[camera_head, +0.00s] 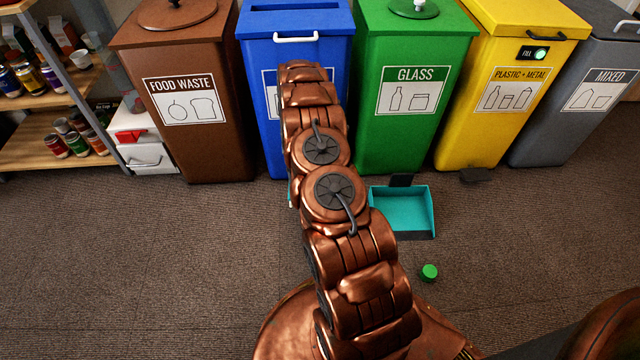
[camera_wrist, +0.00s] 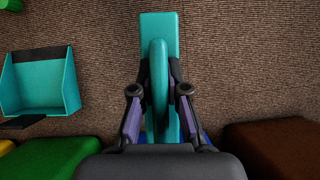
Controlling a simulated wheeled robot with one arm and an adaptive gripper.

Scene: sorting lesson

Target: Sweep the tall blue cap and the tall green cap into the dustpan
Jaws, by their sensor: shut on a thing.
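A green cap (camera_head: 429,271) sits on the carpet in front of the teal dustpan (camera_head: 402,210). A green piece (camera_wrist: 11,4), cut off at the top left corner of the wrist view, looks like the same cap. The dustpan also lies at the left of the wrist view (camera_wrist: 40,82). My gripper (camera_wrist: 158,78) is shut on the upright handle of a teal sweeping tool (camera_wrist: 158,22) with a flat, long head. In the head view my arm hides the gripper and most of the tool. I see no blue cap in either view.
Brown (camera_head: 185,60), blue (camera_head: 257,60), green (camera_head: 400,140), yellow (camera_head: 470,130) and grey (camera_head: 560,120) bins line the back. A shelf (camera_head: 50,100) with cans stands at the left. A dark pedal (camera_head: 475,176) juts from the yellow bin. The carpet at right is clear.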

